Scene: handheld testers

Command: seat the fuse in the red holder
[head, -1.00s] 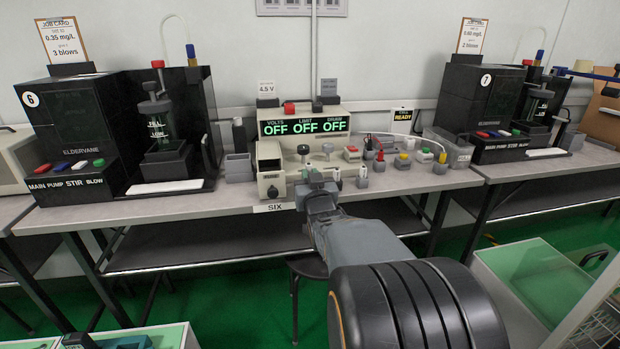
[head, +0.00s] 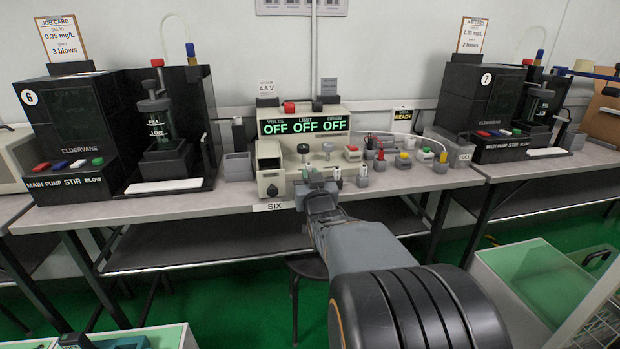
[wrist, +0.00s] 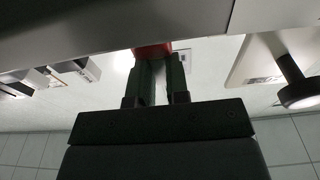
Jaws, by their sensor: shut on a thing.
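My gripper (head: 318,180) is in front of the cream power unit (head: 303,122), over the front of the bench. In the wrist view, its dark fingers (wrist: 161,62) are shut on a red thing (wrist: 150,49) at their tips. Only a little of this thing shows, so I cannot tell whether it is the fuse or part of a holder. A block marked FUSE (head: 270,186) is at the unit's lower left front. A small red-topped piece (head: 380,155) stands among several coloured ones to the right. I cannot make out a separate fuse in the head view.
A black tester marked 6 (head: 70,125) stands at the left and one marked 7 (head: 490,105) at the right. Small grey-based pieces (head: 402,160) crowd the bench right of my gripper. The bench front (head: 235,197) left of the unit is clear.

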